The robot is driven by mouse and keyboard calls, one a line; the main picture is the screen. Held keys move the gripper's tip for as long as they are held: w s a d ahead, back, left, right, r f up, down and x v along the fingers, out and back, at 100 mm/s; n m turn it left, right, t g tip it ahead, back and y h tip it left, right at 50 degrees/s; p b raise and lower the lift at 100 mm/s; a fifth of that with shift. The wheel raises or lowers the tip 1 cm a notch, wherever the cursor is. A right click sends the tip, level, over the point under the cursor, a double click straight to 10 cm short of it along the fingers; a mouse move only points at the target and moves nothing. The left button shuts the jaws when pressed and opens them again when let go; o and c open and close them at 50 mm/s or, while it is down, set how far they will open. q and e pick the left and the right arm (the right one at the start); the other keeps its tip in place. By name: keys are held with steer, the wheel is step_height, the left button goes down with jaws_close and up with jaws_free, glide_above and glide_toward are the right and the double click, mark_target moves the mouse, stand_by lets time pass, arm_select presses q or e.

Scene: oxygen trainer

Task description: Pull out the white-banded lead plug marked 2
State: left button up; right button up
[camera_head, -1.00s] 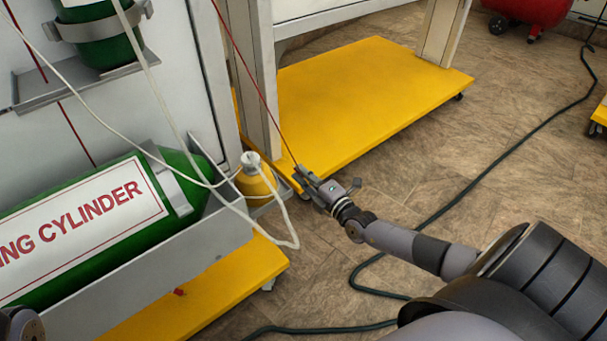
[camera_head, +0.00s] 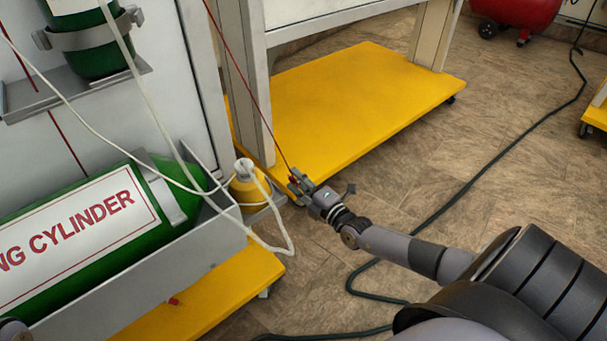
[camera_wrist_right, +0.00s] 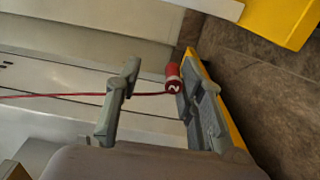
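A red plug (camera_wrist_right: 174,78) with a white 2 on it shows in the right wrist view, between the finger pads and close to the right-hand one; whether it touches that finger I cannot tell. A thin red lead (camera_wrist_right: 60,95) runs from it leftward past the other finger. In the head view the red lead (camera_head: 240,80) slants down to my right gripper (camera_head: 297,180). The right gripper's two fingers (camera_wrist_right: 162,92) stand well apart, open around the plug. A white band is not clear at this size. My left gripper's fingers are out of view.
A yellow platform (camera_head: 350,100) lies just behind the right gripper. A yellow bottle (camera_head: 248,190) with white hoses stands to its left, near a large green cylinder (camera_head: 60,235) in a grey trough. A dark hose (camera_head: 480,180) crosses the open floor at right.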

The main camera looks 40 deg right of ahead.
steer(key=s, duration=1.2)
steer(key=shift+d, duration=0.45)
